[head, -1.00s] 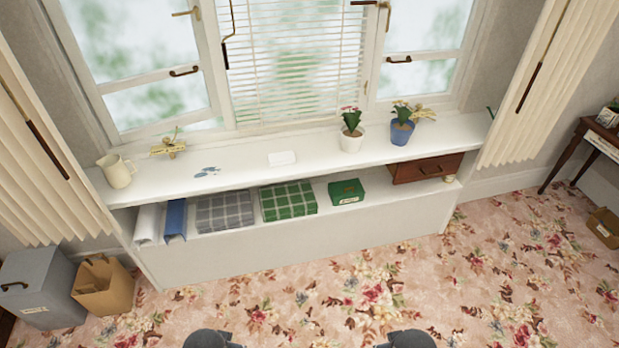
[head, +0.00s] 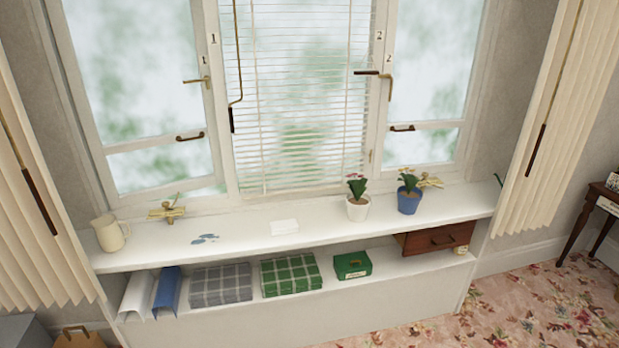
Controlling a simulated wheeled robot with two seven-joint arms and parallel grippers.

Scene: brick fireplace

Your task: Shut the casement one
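Casement one (head: 155,90) is the left window sash, with a white frame and misted glass. A small "1" shows on its right stile and another on the post beside it. Its brass lever (head: 197,80) lies about level, and a dark pull handle (head: 190,136) sits lower on its crossbar. I cannot tell from this angle whether the sash stands slightly ajar. Neither of my grippers is in view.
A slatted blind (head: 300,100) covers the middle pane. Pleated curtains hang at both sides. Carpet is clear at lower right.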

